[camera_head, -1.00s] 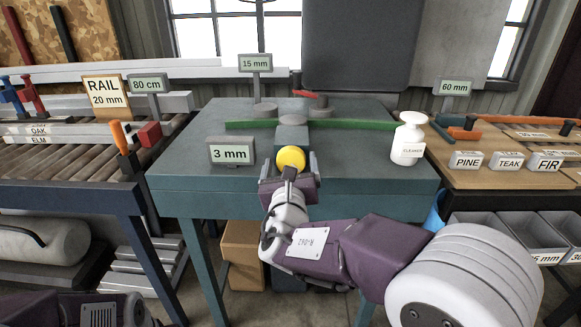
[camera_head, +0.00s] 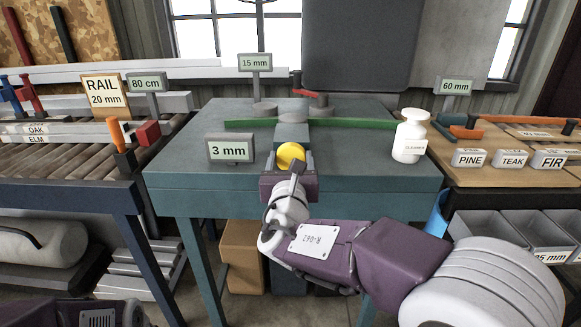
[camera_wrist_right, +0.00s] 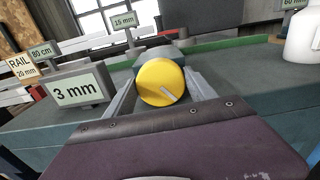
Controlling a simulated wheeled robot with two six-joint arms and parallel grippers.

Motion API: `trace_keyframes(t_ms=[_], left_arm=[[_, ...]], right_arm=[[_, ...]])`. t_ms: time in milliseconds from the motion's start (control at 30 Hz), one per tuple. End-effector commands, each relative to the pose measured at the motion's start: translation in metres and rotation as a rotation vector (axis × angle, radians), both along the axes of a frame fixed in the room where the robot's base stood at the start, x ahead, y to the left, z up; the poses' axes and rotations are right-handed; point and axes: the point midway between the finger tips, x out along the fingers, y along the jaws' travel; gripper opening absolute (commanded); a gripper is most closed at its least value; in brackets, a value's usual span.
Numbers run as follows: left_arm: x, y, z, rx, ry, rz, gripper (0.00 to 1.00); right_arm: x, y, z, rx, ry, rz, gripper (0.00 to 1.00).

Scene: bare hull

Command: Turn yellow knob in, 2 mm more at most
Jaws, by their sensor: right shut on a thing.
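The round yellow knob (camera_head: 290,155) sits at the front of the teal bench machine, on the end of a grey-teal block. In the right wrist view the yellow knob (camera_wrist_right: 160,82) faces me, with a pale pointer mark slanting to its lower right. My right gripper (camera_head: 290,165) is at the knob, with its two grey fingers (camera_wrist_right: 162,95) on either side of it, shut on it. A display sign (camera_head: 231,150) left of the knob reads 3 mm; it also shows in the right wrist view (camera_wrist_right: 76,91). My left gripper is not in view.
A white cleaner bottle (camera_head: 410,137) stands at the bench's right. A green bar (camera_head: 352,124) crosses behind the knob. A 15 mm sign (camera_head: 255,63) stands at the back. The bench top (camera_head: 190,135) left of the sign is clear.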

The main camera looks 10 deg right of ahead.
Motion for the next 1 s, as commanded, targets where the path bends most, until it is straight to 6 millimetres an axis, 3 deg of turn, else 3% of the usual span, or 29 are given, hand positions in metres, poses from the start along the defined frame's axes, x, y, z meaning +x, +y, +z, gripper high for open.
trace_keyframes(t_ms=[100, 500, 1000], left_arm=[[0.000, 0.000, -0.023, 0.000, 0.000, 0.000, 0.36], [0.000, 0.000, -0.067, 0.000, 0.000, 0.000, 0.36], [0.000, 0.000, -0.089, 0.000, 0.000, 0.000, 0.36]], right_arm=[[0.000, 0.000, -0.007, 0.093, -0.030, 0.000, 0.24], [-0.001, -0.001, -0.006, 0.401, -0.116, 0.001, 0.24], [-0.001, -0.002, -0.003, 0.586, -0.166, 0.000, 0.24]])
